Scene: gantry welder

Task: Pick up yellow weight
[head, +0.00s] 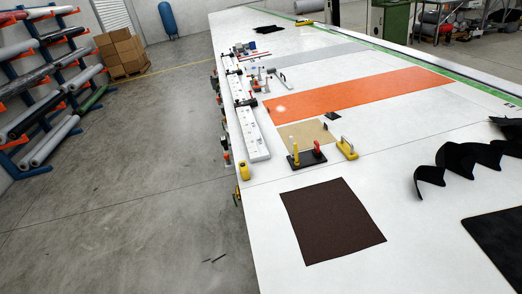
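A yellow block with a dark handle on top, which looks like the yellow weight (347,150), stands on the long white table (290,185). It sits just right of a dark base (306,159) carrying a yellow upright and a red part. A tan sheet (305,134) lies behind them. A second small yellow object (244,170) sits at the table's left edge, and another yellow item (305,22) lies far back; I cannot tell what these two are. My gripper does not show in the head view.
A dark brown sheet (333,220) lies nearer on the table. An orange strip (360,90) crosses behind. A white rail (246,120) with small tools runs along the left edge. Black curled material (470,160) lies right. Grey floor (140,190) is open at left, beside a roll rack (45,90).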

